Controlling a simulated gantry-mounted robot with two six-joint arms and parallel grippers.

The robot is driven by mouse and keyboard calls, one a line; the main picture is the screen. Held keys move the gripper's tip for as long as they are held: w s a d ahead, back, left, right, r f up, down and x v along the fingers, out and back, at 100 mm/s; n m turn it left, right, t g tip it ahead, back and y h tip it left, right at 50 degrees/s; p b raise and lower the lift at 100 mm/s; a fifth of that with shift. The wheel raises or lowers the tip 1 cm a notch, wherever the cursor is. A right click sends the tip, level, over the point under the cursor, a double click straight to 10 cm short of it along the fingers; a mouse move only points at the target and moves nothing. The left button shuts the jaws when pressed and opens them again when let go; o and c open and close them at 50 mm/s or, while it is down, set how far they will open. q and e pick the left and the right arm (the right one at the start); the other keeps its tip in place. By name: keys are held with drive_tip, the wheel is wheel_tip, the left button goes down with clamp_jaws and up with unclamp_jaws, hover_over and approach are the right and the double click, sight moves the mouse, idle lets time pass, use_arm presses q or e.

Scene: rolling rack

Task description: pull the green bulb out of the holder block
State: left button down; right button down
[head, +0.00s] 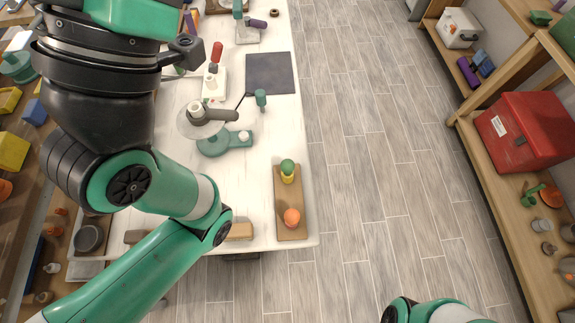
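The green bulb (287,167) has a green round top and a yellow lower part. It stands at the far end of the long brown holder block (290,198), near the table's right edge. An orange bulb (292,216) sits at the near end of the same block. How deep the bulbs sit cannot be told from above. My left arm bends over the table's left side and runs out of the picture at lower left; its gripper is not in view. Only a piece of my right arm shows at the bottom edge, and its gripper is not in view.
The white table (255,180) also holds a teal tool with a disc (212,147), a small teal object (261,98), a dark square mat (270,73) and a brush-like wooden piece (239,231). Shelves with a red toolbox (524,130) stand at right. Floor between is clear.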

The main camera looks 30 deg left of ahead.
use_arm(q)
drive_tip(key=shift+c, duration=1.8)
unclamp_jaws()
